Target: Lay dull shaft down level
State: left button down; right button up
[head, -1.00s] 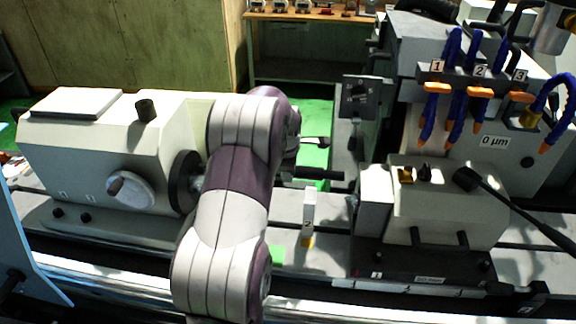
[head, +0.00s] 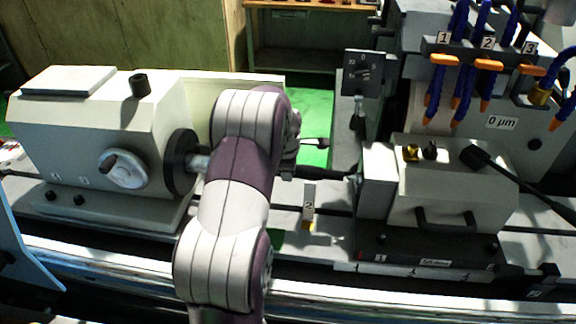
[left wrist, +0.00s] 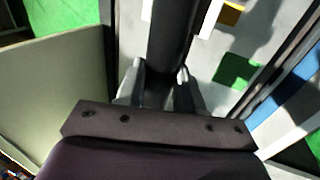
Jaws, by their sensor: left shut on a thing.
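The dull shaft (head: 325,174) shows in the head view as a dark rod just right of my left arm. Its visible end lies close to the tailstock (head: 378,185); I cannot tell whether they touch. My arm hides the rest. My left gripper (left wrist: 160,78) is shut on the shaft in the left wrist view, one finger on each side of the dark rod (left wrist: 168,40). In the head view its fingers are hidden behind my arm. A short grey stub shows between the workhead's dark disc (head: 182,162) and my arm. My right gripper is not in view.
The workhead (head: 95,135) with its handwheel stands left. A small white post marked 2 (head: 309,203) stands on the bed below the shaft. Blue coolant hoses (head: 462,95) and the wheel housing are at the back right. A dark lever (head: 505,170) sticks out from the tailstock.

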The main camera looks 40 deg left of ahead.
pick_arm(q)
jog(key=shift+w+r, duration=0.1)
jog(key=shift+r, duration=0.1)
jog(key=c, duration=0.6)
grip_release()
jog(key=shift+s+d, duration=0.1)
jog(key=shift+s, duration=0.1)
jog(key=shift+s+f, duration=0.1)
jog(key=shift+f, duration=0.2)
jog(key=shift+r, duration=0.15)
jog(key=shift+b+v, duration=1.65)
jog(key=shift+v, duration=4.75)
